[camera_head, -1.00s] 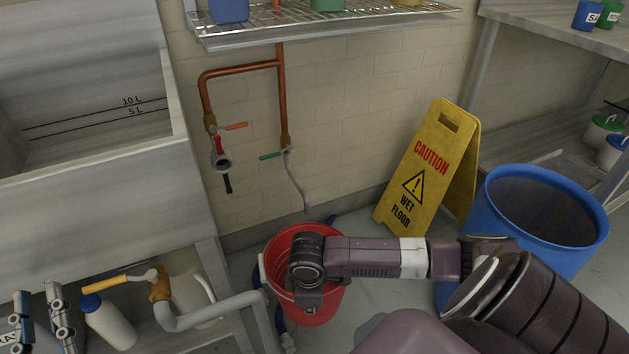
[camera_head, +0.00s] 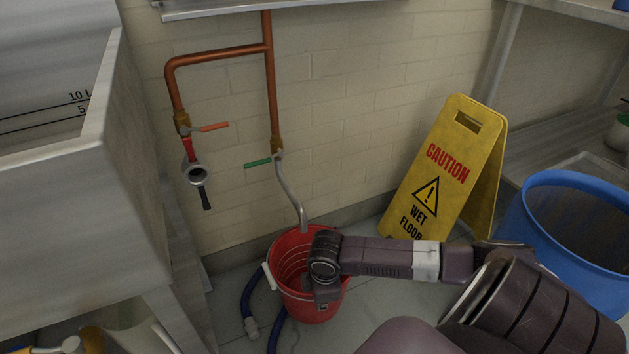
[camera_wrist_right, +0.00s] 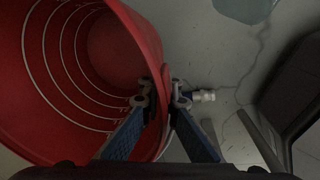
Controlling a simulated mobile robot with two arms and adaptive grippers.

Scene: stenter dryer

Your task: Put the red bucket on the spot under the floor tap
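The red bucket (camera_head: 295,262) is upright on or just above the floor, below the curved spout of the floor tap (camera_head: 291,195) with the green lever. The spout end shows just above the bucket's back rim. My right gripper (camera_wrist_right: 160,104) is at the bucket's rim, one blue finger inside and one outside, closed on the wall. In the head view my right wrist covers the bucket's right front. The red bucket fills the left of the right wrist view (camera_wrist_right: 120,50). The floor spot under the bucket is hidden. My left gripper is out of view.
A yellow caution sign (camera_head: 447,170) stands at the wall, right of the bucket. A large blue barrel (camera_head: 530,225) is at the right. A steel sink (camera_head: 120,170) stands at the left. A blue hose (camera_head: 248,300) lies beside the bucket. A second copper tap (camera_head: 197,172) has an orange lever.

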